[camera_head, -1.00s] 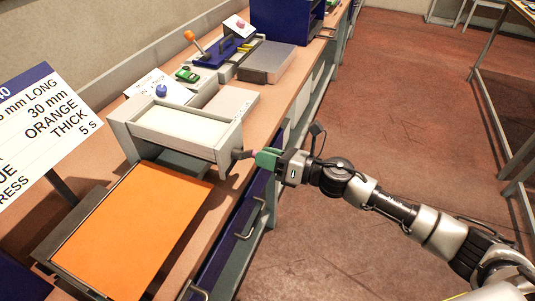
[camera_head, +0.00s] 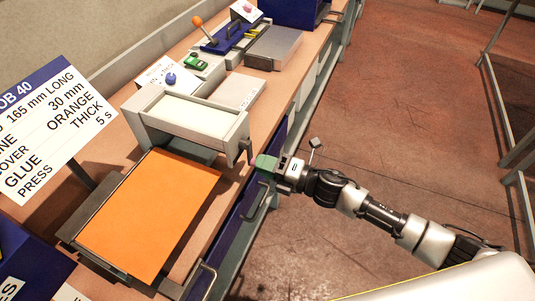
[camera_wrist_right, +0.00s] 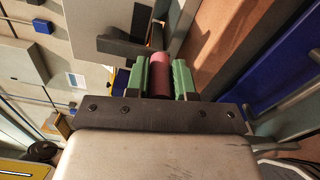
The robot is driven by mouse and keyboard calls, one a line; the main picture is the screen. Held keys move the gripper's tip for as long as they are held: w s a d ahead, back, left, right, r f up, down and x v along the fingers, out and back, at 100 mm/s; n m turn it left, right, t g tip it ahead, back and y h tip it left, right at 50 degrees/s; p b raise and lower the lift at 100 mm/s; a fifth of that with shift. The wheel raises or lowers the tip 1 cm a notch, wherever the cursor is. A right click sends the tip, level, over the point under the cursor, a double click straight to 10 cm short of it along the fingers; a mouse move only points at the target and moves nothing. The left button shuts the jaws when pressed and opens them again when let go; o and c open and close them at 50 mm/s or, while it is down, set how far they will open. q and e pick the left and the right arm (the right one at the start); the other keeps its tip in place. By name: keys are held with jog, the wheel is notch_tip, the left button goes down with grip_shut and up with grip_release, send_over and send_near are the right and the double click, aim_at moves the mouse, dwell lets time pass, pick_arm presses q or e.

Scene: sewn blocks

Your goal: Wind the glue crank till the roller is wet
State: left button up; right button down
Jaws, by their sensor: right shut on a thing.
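The glue unit (camera_head: 143,125) is a pale grey box with a cream top, standing on the bench in the head view. Its dark crank arm (camera_head: 247,153) hangs off the right side, pointing downward. My right gripper (camera_head: 265,163) has green fingers and is beside the crank, over the bench's front edge. In the right wrist view, the fingers are shut on the pink crank handle (camera_wrist_right: 160,62), with the dark crank arm (camera_wrist_right: 122,47) beyond it. An orange sheet (camera_head: 150,215) lies flat in front of the unit. I cannot make out the roller or whether it is wet. My left gripper is out of view.
A job card (camera_head: 42,125) stands at the left. Behind the glue unit are a blue knob (camera_head: 171,78), a green item (camera_head: 197,62) and an orange-knobbed lever (camera_head: 197,21). Blue drawers with bar handles (camera_head: 258,202) lie below the gripper. The floor at right is clear.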

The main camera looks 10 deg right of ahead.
jog(key=shift+s+a+r+m+p, duration=0.25)
jog(key=shift+s+a+m+p, duration=0.25)
jog(key=shift+m+p, duration=0.75)
jog(key=shift+s+a+r+m+p, duration=0.3)
jog(key=shift+s+m+p, duration=0.45)
jog(key=shift+m, duration=0.95)
jog(key=shift+s+a+r+m+p, duration=0.25)
jog(key=shift+s+a+m+p, duration=0.15)
jog(key=shift+m+p, duration=0.9)
jog(key=shift+s+m, duration=0.1)
jog(key=shift+m, duration=0.15)
jog(key=c, duration=1)
grip_release()
jog(key=shift+o, duration=0.2)
